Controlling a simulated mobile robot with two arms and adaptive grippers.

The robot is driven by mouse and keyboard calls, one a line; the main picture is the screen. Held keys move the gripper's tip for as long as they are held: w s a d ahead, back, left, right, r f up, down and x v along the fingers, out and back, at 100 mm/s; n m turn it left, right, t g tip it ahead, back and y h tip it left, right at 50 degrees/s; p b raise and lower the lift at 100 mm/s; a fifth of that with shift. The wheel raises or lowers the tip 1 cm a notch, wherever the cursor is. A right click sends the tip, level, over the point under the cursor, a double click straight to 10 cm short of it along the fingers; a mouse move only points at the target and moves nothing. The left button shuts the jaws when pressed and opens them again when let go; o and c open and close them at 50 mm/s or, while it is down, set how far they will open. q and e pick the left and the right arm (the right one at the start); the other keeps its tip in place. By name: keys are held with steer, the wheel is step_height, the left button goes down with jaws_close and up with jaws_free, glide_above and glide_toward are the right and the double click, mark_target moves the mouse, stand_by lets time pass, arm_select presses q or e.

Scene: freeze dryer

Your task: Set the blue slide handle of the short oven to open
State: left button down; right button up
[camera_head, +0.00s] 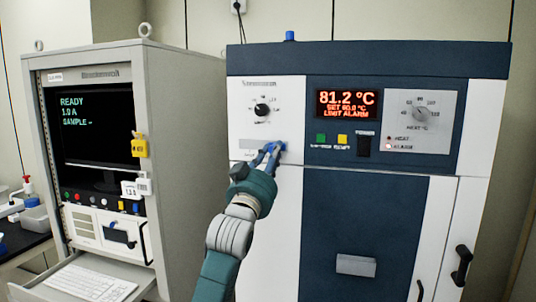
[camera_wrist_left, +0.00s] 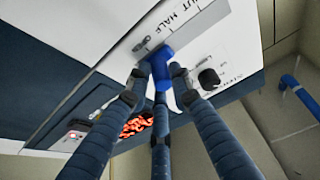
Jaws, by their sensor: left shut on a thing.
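The blue slide handle (camera_head: 281,146) is on the upper white panel of the oven (camera_head: 400,60), below the round black knob. My left gripper (camera_head: 268,153) reaches up to it from below. In the left wrist view, the blue handle (camera_wrist_left: 160,58) lies among the fingers of my left gripper (camera_wrist_left: 157,76), which is shut on it. The printed labels HALF and OPEN show beside the slide; the handle is near the OPEN label. Its exact alignment is hard to tell, as the fingers partly cover the slide. My right gripper is in neither view.
The oven display (camera_head: 347,104) reads 81.2 °C. A grey instrument rack (camera_head: 180,130) stands left of the oven, with a keyboard (camera_head: 88,284) on a pulled-out shelf.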

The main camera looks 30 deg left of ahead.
arm_select(q)
steer(key=c, duration=1.6)
jaws_free()
steer(key=shift+s+d+r, duration=0.1)
steer(key=shift+r, duration=0.2)
steer(key=shift+d, duration=0.1)
steer(key=shift+f, duration=0.2)
steer(key=v, duration=1.2)
